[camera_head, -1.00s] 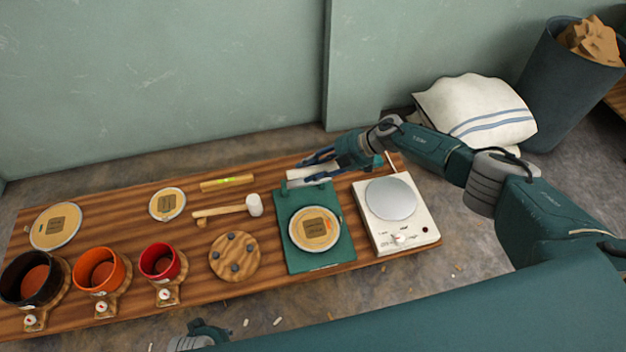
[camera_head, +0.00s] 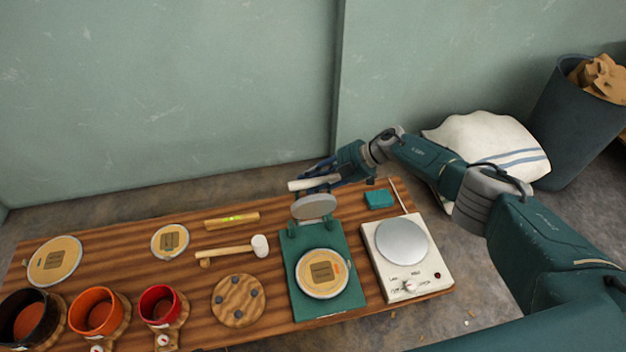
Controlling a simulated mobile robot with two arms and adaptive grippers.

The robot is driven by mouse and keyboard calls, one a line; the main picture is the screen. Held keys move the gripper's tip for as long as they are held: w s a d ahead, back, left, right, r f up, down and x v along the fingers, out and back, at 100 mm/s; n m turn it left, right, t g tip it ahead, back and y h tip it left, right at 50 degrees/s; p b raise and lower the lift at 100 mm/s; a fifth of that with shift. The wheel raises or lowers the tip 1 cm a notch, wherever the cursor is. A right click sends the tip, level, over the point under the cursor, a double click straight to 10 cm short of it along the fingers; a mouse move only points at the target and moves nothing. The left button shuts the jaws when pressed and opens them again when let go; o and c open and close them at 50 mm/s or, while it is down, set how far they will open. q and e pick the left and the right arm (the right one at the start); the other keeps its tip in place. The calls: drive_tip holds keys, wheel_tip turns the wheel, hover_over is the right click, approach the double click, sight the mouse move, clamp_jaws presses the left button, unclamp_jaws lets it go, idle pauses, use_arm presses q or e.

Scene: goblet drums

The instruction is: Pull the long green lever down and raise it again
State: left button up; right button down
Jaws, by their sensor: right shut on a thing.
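The green press (camera_head: 298,300) stands on the bench with a round drum head, cream with a brown label (camera_head: 322,272), on its base. A pale round plate (camera_head: 315,207) shows above the base's back edge, tilted up and apart from the drum head. The lever's pale bar-shaped handle (camera_head: 313,183) is above and behind that plate. My right gripper (camera_head: 322,180) is shut on the handle, and its fingers partly hide the lever. The lever's green arm is mostly hidden. My left gripper is out of view.
A white scale (camera_head: 422,277) with a round metal pan and a small teal block (camera_head: 378,199) are right of the press. A mallet (camera_head: 232,250), a pegged wooden disc (camera_head: 238,300), a level (camera_head: 232,220) and several coloured cups are left. A wall (camera_head: 200,90) rises behind.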

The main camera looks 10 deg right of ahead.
drive_tip(key=shift+w+d+r, duration=0.1)
drive_tip(key=shift+w+r, duration=0.05)
drive_tip(key=shift+w, duration=0.2)
drive_tip(key=c, duration=1.4)
unclamp_jaws()
drive_tip(key=shift+o, duration=0.7)
drive_tip(key=shift+f, duration=0.2)
drive_tip(key=v, duration=1.2)
